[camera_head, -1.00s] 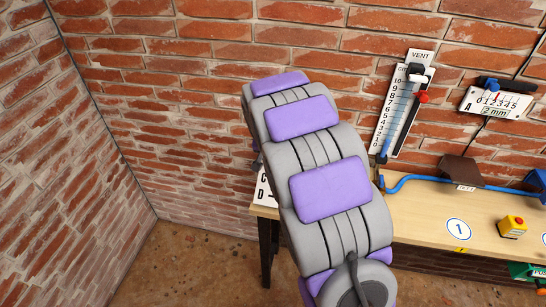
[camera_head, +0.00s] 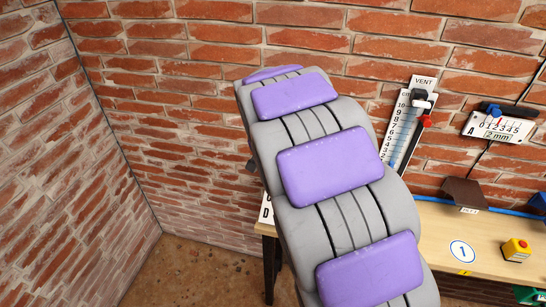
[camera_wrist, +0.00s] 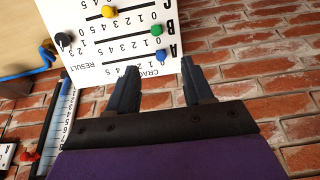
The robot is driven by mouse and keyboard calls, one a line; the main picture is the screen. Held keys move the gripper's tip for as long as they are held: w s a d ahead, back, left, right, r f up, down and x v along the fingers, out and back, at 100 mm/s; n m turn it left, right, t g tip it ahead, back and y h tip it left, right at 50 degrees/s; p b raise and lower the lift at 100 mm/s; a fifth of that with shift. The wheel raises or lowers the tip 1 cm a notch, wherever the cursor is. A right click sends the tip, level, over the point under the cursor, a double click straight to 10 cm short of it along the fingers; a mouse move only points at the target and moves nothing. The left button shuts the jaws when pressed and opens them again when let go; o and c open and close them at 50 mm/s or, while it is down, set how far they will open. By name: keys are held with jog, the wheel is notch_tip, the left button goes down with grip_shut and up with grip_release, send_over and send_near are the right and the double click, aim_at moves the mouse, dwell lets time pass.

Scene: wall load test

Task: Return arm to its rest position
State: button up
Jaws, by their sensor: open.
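My gripper (camera_wrist: 160,88) shows in the wrist view with its two dark fingers apart and nothing between them. Past the fingertips is a white board (camera_wrist: 92,50) with number scales and the word RESULT. It carries a black knob (camera_wrist: 63,40), a yellow knob (camera_wrist: 109,11), a green knob (camera_wrist: 156,30) and a blue knob (camera_wrist: 161,56). In the head view my grey and purple arm fills the middle and hides most of that board; my gripper is not visible there.
A wooden bench (camera_head: 440,226) stands at the right against the brick wall (camera_head: 190,120). A VENT scale (camera_head: 402,135) and a dial plate (camera_head: 497,129) hang above. The left floor (camera_head: 190,270) is clear.

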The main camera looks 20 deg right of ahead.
jog(key=shift+s, duration=0.1)
jog(key=s+a+n+g+y, duration=0.1)
jog(key=s+a+n+g, duration=0.1)
jog(key=s, duration=1)
jog(key=s+a+f+n+g, duration=0.1)
jog(key=s+a+n, duration=0.1)
jog(key=s, duration=1.1)
jog(key=s+a+n+g+y, duration=0.1)
jog(key=s+a+n+g, duration=0.1)
jog(key=s, duration=1.1)
jog(key=shift+a+f+n+g+y, duration=0.3)
jog(key=shift+a+n, duration=0.05)
jog(key=shift+n, duration=0.05)
jog(key=shift+d, duration=0.1)
